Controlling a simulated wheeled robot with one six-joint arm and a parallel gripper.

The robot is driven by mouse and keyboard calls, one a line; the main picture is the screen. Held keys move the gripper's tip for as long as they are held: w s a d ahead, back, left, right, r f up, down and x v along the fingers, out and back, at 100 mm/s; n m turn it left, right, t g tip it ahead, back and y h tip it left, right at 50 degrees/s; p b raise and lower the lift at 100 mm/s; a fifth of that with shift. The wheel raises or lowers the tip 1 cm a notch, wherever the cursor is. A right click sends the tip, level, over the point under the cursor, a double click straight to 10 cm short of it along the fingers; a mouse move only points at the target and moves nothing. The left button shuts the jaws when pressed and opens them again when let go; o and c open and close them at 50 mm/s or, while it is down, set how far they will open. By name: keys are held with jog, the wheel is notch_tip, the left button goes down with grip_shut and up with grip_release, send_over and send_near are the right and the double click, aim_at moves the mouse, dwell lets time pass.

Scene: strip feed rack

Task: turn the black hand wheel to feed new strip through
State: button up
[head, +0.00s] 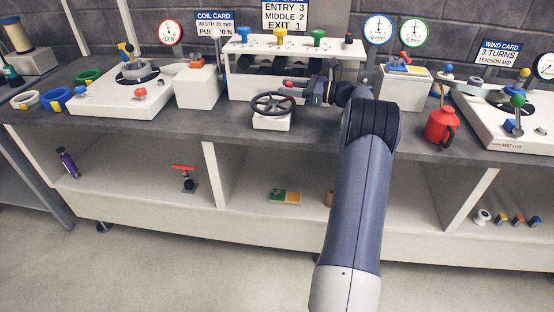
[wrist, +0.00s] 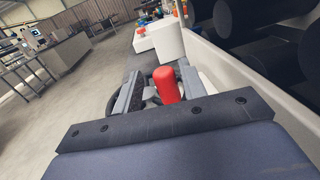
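The black hand wheel (head: 272,104) lies on a white block at the front of the white roller stand in the head view. A red handle stands up from the wheel; in the wrist view this red handle (wrist: 166,85) is between my two fingers. My gripper (head: 305,90) reaches in from the right at the wheel's far right rim. In the wrist view my gripper (wrist: 163,88) looks open, with a narrow gap left of the handle and the right finger very close to it. Part of the wheel's dark rim shows behind the fingers.
The roller stand (head: 240,85) with blue, yellow and green knobs rises close behind the wheel. A white block (head: 197,88) stands left, another (head: 403,92) right. A red oil can (head: 440,126) is further right. The bench front before the wheel is clear.

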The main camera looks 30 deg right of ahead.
jog(key=shift+s+a+f+m+t+h+b, duration=0.15)
jog(key=shift+m+t+h+b, duration=0.15)
jog(key=shift+b, duration=0.55)
jog(key=shift+s+d+m+t+h+b, duration=0.1)
jog(key=shift+m+t+h+b, duration=0.2)
jog(key=shift+b, duration=0.5)
jog(key=shift+s+a+f+m+t+h+b, duration=0.1)
jog(key=shift+s+m+t+h+b, duration=0.15)
jog(key=shift+b, duration=0.6)
jog(key=t+h+b, duration=0.1)
jog(key=b, duration=0.2)
jog(key=shift+s+m, duration=0.1)
jog(key=shift+m, duration=0.25)
jog(key=m+h+b, duration=0.1)
jog(key=b, duration=0.2)
jog(key=shift+s+a+t, duration=0.1)
jog(key=shift+s+t, duration=0.1)
jog(key=shift+t, duration=0.15)
